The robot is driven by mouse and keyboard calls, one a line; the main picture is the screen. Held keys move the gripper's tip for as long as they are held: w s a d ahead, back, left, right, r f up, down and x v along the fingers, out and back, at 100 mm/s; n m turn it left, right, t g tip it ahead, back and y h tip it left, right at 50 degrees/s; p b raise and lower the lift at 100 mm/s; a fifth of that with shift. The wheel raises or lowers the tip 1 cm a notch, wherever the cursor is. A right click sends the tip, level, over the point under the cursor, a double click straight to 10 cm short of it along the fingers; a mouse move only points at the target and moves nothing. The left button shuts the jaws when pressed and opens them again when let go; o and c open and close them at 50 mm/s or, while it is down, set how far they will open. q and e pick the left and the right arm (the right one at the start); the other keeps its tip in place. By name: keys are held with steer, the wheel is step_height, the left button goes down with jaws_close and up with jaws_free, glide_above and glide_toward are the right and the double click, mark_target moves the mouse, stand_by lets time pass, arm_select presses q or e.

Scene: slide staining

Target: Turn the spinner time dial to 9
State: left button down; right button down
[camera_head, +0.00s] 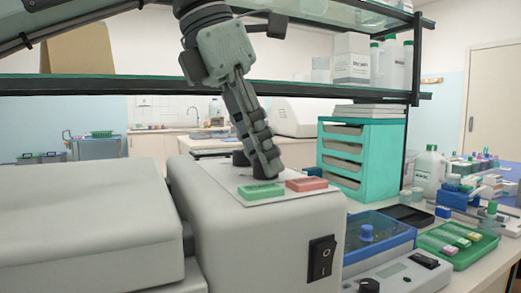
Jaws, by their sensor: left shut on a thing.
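The spinner (262,235) is a pale grey box in the middle of the camera_head view, with a sloped top panel. A green button (261,191) and a red button (306,184) lie on the panel. A dark round dial (240,158) shows at the panel's back, just left of the fingers. My left gripper (265,168) reaches down from above, with its fingers at the panel behind the two buttons. It is shut on a dial that its fingers hide. Any numbers around the dials are too small to read. My right gripper is not in view.
A black rocker switch (321,258) is on the spinner's front. A large grey machine (85,225) stands close on the left. A blue-lidded device (372,237) and a green slide tray (458,243) are at the right. A teal drawer unit (390,155) stands behind; a shelf edge crosses above.

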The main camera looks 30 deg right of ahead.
arm_select(q)
steer(key=shift+m, duration=0.6)
steer(key=c, duration=1.2)
jaws_free()
steer(key=shift+g, duration=0.3)
steer(key=v, duration=1.2)
steer(key=shift+d+r, duration=0.1)
